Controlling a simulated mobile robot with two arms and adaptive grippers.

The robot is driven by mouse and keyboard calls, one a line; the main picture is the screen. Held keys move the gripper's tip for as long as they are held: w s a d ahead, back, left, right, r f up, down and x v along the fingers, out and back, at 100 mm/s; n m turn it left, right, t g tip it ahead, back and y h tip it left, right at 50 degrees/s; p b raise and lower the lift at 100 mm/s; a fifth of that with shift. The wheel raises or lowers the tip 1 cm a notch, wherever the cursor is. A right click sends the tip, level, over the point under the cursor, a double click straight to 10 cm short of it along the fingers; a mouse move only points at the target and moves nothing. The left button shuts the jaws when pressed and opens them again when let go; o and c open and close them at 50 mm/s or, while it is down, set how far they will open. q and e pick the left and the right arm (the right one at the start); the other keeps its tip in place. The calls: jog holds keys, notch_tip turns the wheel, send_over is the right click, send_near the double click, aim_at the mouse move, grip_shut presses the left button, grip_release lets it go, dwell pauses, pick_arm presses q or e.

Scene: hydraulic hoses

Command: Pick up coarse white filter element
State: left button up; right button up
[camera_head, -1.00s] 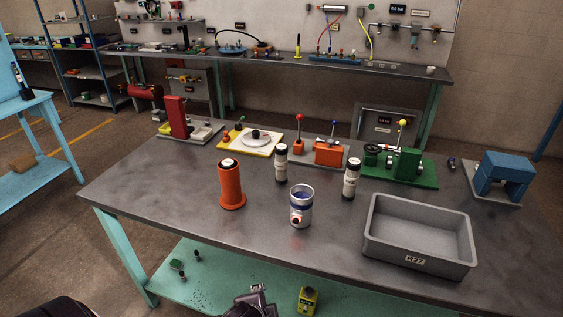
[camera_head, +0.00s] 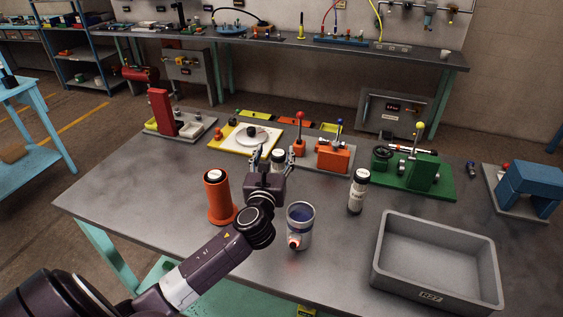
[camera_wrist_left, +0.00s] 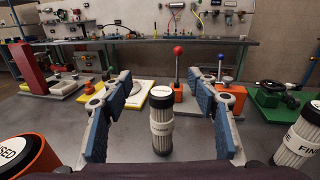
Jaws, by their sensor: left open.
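The coarse white filter element (camera_wrist_left: 161,128) stands upright on the bench, a pleated white cylinder with black end caps and a label band. In the head view it (camera_head: 278,157) is mostly hidden behind my left gripper (camera_head: 267,162). My left gripper is open; in the wrist view its blue-padded fingers (camera_wrist_left: 160,100) appear on either side of the filter, with a visible gap at each side. A similar white filter (camera_head: 358,191) stands to the right; its label in the wrist view starts "FINE" (camera_wrist_left: 303,138). My right gripper is not in view.
An orange cylinder (camera_head: 219,197) stands close left of my gripper. A white-and-blue cup-like housing (camera_head: 299,228) stands in front to the right. A grey bin (camera_head: 390,283) is at the right front. Lever fixtures (camera_head: 325,153) stand behind.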

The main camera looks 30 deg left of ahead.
aim_at(277, 163)
pick_arm(q)
jog(key=shift+f, duration=0.55)
jog(key=f, duration=0.2)
jog(key=f+b, duration=0.1)
jog(key=f, duration=0.2)
jog(key=shift+s+d+f+b, duration=0.2)
jog(key=shift+s+f+b, duration=0.1)
jog(key=shift+s+f, duration=0.05)
jog(key=x, duration=0.2)
jog(key=shift+w+a+r, duration=0.2)
jog(key=shift+w, duration=0.15)
jog(key=x, duration=0.3)
jog(key=shift+w+a+f, duration=0.1)
jog(key=shift+w, duration=0.25)
jog(key=shift+w+a, duration=0.15)
jog(key=shift+w, duration=0.35)
jog(key=c, duration=0.3)
grip_shut()
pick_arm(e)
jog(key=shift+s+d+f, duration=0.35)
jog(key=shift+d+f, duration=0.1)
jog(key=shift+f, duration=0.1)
